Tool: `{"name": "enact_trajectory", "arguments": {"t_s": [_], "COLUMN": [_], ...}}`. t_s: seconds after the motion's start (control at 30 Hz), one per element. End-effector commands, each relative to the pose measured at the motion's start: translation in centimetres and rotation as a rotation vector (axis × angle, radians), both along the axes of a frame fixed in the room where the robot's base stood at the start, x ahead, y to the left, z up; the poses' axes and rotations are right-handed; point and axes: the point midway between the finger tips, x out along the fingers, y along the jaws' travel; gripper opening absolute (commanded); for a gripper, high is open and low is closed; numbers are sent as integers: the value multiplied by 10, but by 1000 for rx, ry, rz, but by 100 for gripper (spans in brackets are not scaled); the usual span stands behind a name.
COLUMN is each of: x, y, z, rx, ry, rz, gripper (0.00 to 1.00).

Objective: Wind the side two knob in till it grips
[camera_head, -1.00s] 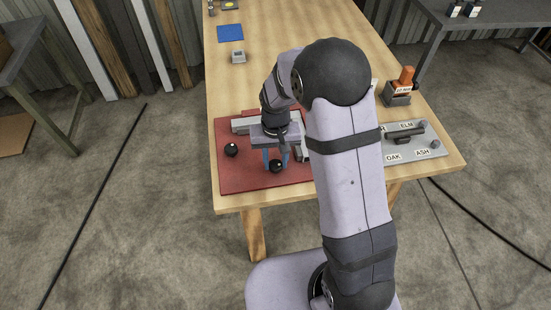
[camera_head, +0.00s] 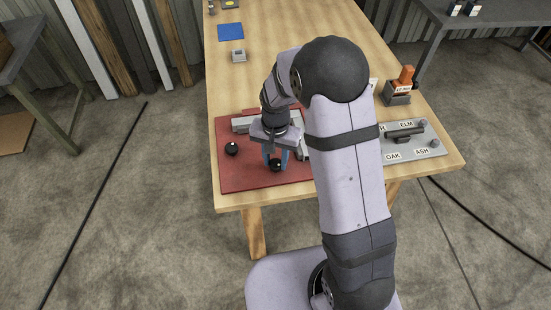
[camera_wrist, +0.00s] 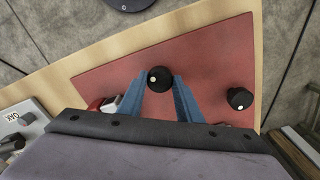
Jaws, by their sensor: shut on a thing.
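A black round knob (camera_wrist: 159,79) with a white dot sits between the two blue fingers of my gripper (camera_wrist: 160,86) in the wrist view. My gripper is shut on this knob. The same knob (camera_head: 276,166) shows in the head view near the front edge of the red board (camera_head: 240,183). A second black knob (camera_head: 231,149) with a white mark stands apart to its left on the board; in the wrist view it is at the right (camera_wrist: 239,98). I see no label telling which knob is side two. My gripper hides part of the board.
A grey block (camera_head: 241,124) lies on the board behind the knobs. A grey plate (camera_head: 433,149) with wood-name labels and an orange-topped item (camera_head: 404,80) are on the table's right. A blue square (camera_head: 230,32) and a small grey box (camera_head: 238,56) lie farther back.

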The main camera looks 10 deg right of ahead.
Motion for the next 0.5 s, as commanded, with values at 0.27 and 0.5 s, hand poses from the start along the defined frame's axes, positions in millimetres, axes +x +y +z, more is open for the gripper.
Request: {"name": "enact_trajectory", "arguments": {"t_s": [0.27,0.5], "x": [1,1], "y": [0,0], "z": [1,0], "rx": [1,0], "ry": [-4,-2], "rz": [-1,0], "gripper": [50,50]}}
